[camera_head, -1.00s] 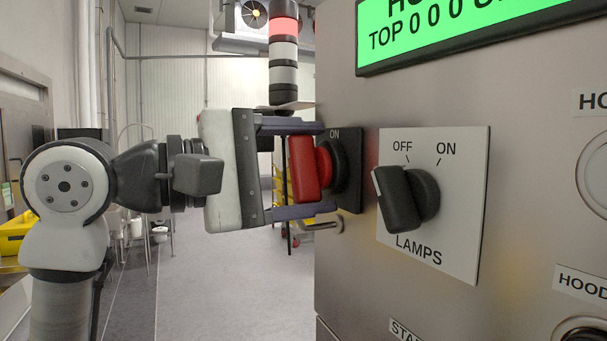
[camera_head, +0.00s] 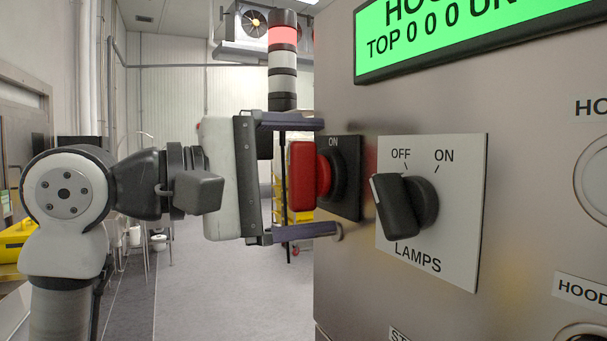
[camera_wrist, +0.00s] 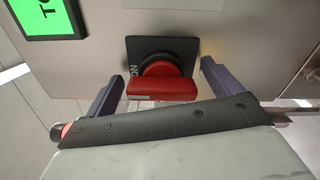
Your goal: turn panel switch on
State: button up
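The panel switch is a red rotary handle (camera_head: 302,176) on a square black plate (camera_head: 347,178) marked ON at its top edge. The handle stands upright, its long side in line with the ON mark. The wrist view shows the red handle (camera_wrist: 160,89) lengthwise, with the ON mark at its left end. My gripper (camera_head: 328,176) is open, one finger above the handle and one below. Gaps show between the handle and both fingers. In the wrist view, my gripper (camera_wrist: 161,78) has a finger beyond each end of the handle.
A black LAMPS knob (camera_head: 406,204) on a white plate sits just right of the switch, pointing toward OFF. A green display (camera_head: 435,40) is above. A signal tower (camera_head: 283,60) with a lit red section stands behind my gripper. Open floor (camera_head: 210,290) lies left of the cabinet.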

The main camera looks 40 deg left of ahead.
jog(key=b+v, duration=0.2)
jog(key=v, duration=1.2)
